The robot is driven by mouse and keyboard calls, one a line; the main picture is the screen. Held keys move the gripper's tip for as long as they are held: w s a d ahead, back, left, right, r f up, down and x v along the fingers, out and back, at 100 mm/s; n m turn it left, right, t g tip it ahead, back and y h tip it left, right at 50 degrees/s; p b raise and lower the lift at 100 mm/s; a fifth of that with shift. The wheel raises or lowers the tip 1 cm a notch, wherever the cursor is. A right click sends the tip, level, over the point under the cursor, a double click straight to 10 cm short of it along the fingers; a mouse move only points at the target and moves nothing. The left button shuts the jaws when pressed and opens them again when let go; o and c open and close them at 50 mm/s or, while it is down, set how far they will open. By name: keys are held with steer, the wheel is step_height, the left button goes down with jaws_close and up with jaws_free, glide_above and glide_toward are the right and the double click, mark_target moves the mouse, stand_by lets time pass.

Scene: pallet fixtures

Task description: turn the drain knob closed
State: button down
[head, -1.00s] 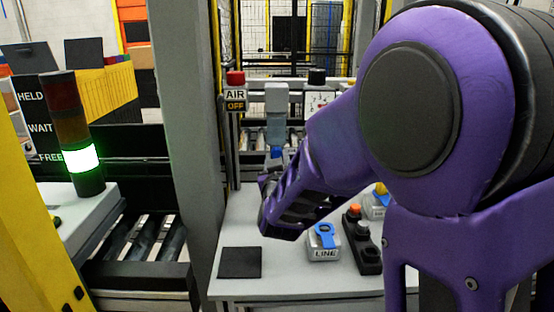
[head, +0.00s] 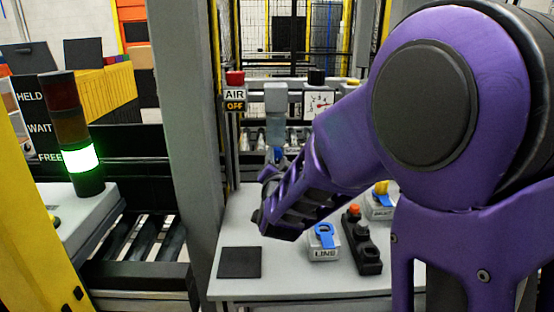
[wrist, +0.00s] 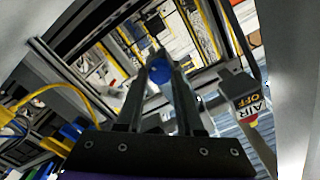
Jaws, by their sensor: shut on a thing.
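The blue drain knob (head: 278,154) shows at the bottom of the grey filter bowl (head: 276,120), just above my wrist in the head view. In the wrist view the round blue knob (wrist: 159,71) sits between the tips of my gripper (wrist: 160,82). The two dark fingers are closed on its sides. My purple forearm hides the fingers in the head view. I cannot tell the knob's turned angle.
A red button (head: 235,78) stands above the AIR OFF sign (head: 235,100), left of the bowl; a gauge (head: 318,103) is right. A grey post (head: 182,130) stands left.

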steer(key=shift+m, duration=0.7)
steer(key=shift+r, duration=0.1)
steer(key=c, duration=0.5)
jaws_free()
steer(key=shift+c, duration=0.2)
steer(key=shift+s, duration=0.1)
